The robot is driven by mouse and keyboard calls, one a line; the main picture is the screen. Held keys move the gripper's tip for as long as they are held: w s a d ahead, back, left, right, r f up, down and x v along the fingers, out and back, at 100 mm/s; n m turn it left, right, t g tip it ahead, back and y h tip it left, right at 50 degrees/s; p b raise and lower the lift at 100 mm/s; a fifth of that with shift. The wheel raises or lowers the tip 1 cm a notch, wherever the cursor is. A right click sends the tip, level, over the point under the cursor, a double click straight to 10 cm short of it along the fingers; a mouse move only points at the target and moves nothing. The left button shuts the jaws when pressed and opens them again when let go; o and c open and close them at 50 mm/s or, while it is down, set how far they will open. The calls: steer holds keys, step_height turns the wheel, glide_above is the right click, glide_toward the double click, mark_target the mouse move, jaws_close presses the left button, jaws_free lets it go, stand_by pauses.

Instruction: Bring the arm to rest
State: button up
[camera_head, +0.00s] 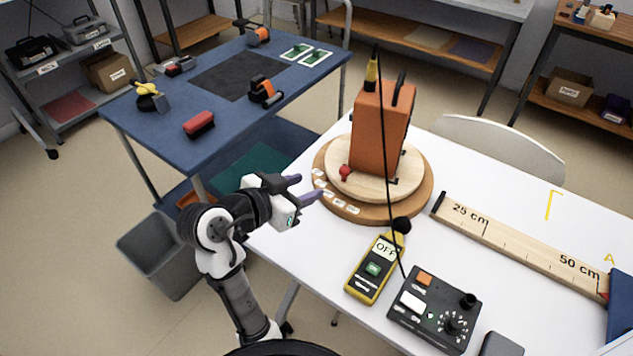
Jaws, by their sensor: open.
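My arm rises from the bottom left, and my gripper (308,187) is at the left edge of the white table (290,243). Its two purple-grey fingers are apart with nothing between them. They point right, toward a round wooden turntable (406,209), and are close to its left rim; I cannot tell the exact gap. An orange speaker box (380,130) stands upright on the turntable, with a small red knob at its lower left. A black cable hangs down in front of the box.
A yellow meter (374,270) marked OFF and a dark control box (435,309) lie in front of the turntable. A wooden ruler (520,242) lies to the right. A blue workbench (160,133) with tools stands behind left. A grey bin (160,255) stands on the floor left of my arm.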

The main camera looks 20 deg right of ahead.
steer(key=shift+s+a+r, duration=0.15)
steer(key=shift+s+a, duration=0.05)
steer(key=shift+a, duration=0.1)
stand_by(0.4)
